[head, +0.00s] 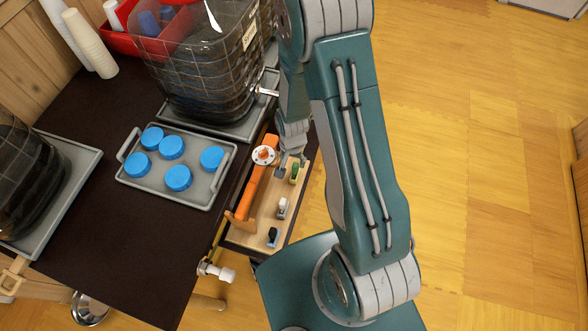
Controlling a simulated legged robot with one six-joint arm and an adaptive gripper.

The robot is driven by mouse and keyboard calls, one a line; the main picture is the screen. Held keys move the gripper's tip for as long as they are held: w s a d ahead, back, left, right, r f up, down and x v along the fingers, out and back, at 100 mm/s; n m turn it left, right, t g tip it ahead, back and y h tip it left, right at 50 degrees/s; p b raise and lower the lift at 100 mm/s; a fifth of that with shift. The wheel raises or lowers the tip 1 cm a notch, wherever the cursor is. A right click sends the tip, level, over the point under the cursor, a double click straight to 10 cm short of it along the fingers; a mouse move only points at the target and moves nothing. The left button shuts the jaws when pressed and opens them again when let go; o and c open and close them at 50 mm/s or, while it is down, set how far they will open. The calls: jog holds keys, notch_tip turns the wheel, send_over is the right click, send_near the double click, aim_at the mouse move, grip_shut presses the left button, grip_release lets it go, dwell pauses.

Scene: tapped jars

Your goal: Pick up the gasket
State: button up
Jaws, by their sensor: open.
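A round whitish ring-like piece with an orange centre (264,155), which may be the gasket, lies at the upper end of an orange tool (249,190). I cannot tell for certain that it is the gasket. The tool lies along a wooden board (246,238) at the table's right edge. My gripper (291,168) is open over the board's upper right part, just right of the ring. A small green and dark piece (294,174) is close to its fingertips; I cannot tell whether they touch. Part of my gripper is hidden by its own wrist.
Small white (282,207) and dark blue (272,237) pieces sit lower on the board. A grey tray (207,196) with several blue lids lies to the left. A caged dark jar (205,75) with a tap stands behind. The floor at right is clear.

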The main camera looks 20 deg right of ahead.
aim_at(295, 165)
jog(key=f, duration=0.2)
jog(key=d+f, duration=0.1)
jog(key=f, duration=0.1)
jog(key=shift+f, duration=0.15)
jog(key=shift+a, duration=0.2)
grip_shut()
jog(key=shift+d, duration=0.1)
